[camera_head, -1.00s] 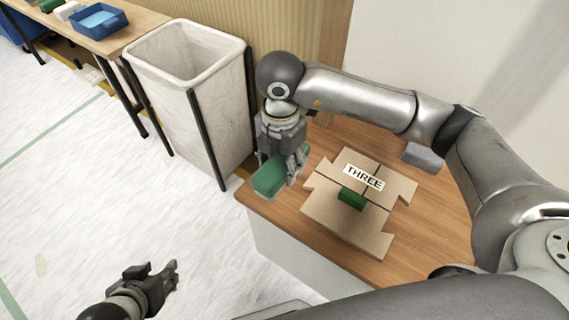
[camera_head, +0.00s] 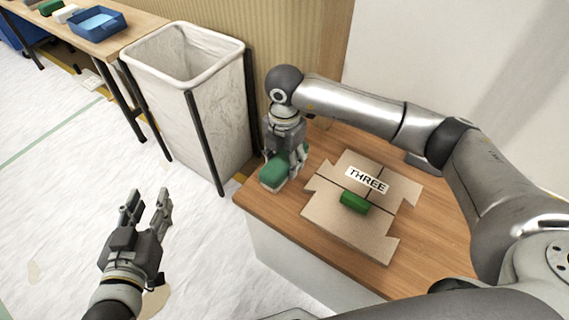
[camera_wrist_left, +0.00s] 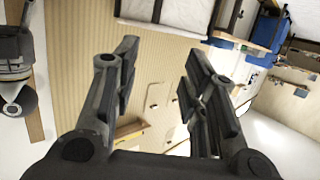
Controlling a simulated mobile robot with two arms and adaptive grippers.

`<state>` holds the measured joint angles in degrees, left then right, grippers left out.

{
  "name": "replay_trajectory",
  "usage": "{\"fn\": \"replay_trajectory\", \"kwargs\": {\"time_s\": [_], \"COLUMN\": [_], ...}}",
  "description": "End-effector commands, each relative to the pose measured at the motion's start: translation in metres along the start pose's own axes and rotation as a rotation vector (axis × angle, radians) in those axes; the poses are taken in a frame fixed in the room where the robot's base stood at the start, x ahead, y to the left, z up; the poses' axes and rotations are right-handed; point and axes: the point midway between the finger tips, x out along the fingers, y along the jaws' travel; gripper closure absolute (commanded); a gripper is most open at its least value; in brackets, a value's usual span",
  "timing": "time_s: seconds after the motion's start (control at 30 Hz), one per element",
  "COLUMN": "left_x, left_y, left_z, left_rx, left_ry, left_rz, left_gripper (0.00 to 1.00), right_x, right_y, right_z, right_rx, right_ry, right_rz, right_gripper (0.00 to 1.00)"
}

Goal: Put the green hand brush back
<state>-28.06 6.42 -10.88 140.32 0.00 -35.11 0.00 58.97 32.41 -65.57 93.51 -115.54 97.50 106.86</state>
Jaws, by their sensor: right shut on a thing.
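A green block-shaped thing, which looks like the green hand brush (camera_head: 276,176), is at the left end of the wooden table (camera_head: 262,218). My right gripper (camera_head: 290,165) comes down from above and is shut on it. The fingers hide part of the brush, and I cannot tell whether its underside touches the table. My left gripper (camera_head: 148,204) is open and empty above the white floor, left of the table. Its spread fingers also show in the left wrist view (camera_wrist_left: 155,90).
A white bin (camera_head: 208,120) in a dark frame stands behind left. A side bench holds a blue tray (camera_head: 97,25).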

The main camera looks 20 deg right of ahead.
Motion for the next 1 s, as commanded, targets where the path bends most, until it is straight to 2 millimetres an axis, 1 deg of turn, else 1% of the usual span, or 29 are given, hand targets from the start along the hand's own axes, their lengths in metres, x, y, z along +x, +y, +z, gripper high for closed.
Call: {"fn": "replay_trajectory", "kwargs": {"time_s": [0.03,0.13,0.43,0.8,0.83,0.97,1.0], "left_x": [0.001,0.001,0.001,0.001,0.001,0.001,0.001], "left_y": [0.001,0.001,0.001,0.002,0.002,0.002,0.002], "left_z": [-0.004,-0.005,-0.005,-0.015,-0.016,-0.016,-0.016], "left_rx": [0.0,-0.001,0.0,-0.001,-0.001,-0.001,-0.001], "left_ry": [0.026,0.026,0.027,0.081,0.084,0.086,0.086], "left_rz": [0.002,0.002,0.002,0.003,0.003,0.005,0.005], "left_gripper": [0.6,0.6,0.6,0.6,0.6,0.6,0.6], "right_x": [0.004,0.011,0.013,0.018,0.018,0.018,0.018], "right_y": [0.0,0.0,0.001,0.001,0.0,0.0,0.0], "right_z": [0.0,0.0,0.0,0.0,0.0,0.0,0.0], "right_rx": [0.0,0.0,0.0,0.0,0.0,0.0,0.0], "right_ry": [0.0,0.001,0.0,0.0,0.0,0.0,0.0], "right_rz": [0.001,0.001,0.002,0.002,0.001,0.001,0.001], "right_gripper": [0.75,0.75,0.75,0.75,0.47,0.3,0.29]}}
